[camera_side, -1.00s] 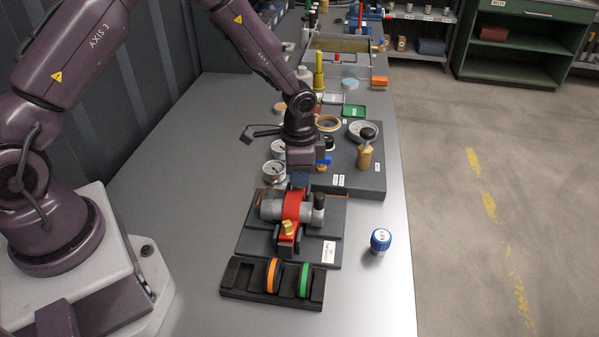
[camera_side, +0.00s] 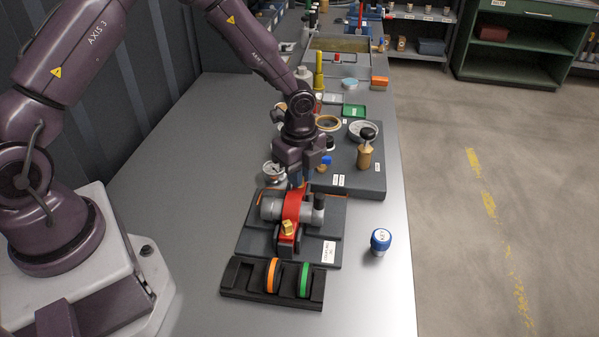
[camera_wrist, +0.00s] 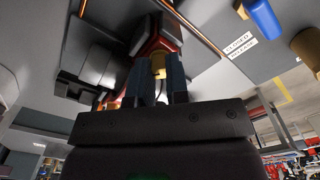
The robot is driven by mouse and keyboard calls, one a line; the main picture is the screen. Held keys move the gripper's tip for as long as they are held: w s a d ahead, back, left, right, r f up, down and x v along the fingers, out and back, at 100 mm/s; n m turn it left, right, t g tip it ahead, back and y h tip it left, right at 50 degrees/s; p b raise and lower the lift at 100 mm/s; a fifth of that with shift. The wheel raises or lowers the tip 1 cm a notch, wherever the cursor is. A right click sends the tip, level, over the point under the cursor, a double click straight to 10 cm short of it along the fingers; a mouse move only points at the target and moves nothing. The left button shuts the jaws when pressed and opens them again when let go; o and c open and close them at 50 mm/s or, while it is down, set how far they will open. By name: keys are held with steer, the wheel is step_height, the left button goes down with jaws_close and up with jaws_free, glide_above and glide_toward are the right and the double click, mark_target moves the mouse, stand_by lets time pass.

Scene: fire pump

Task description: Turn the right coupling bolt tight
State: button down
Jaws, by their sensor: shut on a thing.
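The coupling is a red clamp (camera_side: 291,207) around a grey pipe (camera_side: 270,209), on a dark stepped plate in the side view. One brass bolt (camera_side: 287,227) stands out at the near end of the clamp. My gripper (camera_side: 298,182) points down at the far end of the clamp. In the wrist view, my blue fingers (camera_wrist: 158,84) are shut on another brass bolt (camera_wrist: 158,66), with the red clamp just beyond it. In the side view my gripper hides that far bolt. The frames do not show how tight it sits.
A black rack (camera_side: 245,279) with an orange ring (camera_side: 273,276) and a green ring (camera_side: 304,280) stands in front. A gauge (camera_side: 272,174) and a brass valve with a black knob (camera_side: 365,150) stand close behind.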

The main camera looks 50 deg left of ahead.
steer(key=shift+m, duration=1.3)
steer(key=c, duration=1.1)
jaws_free()
step_height(320, 180, up, 8)
steer(key=shift+r, duration=0.1)
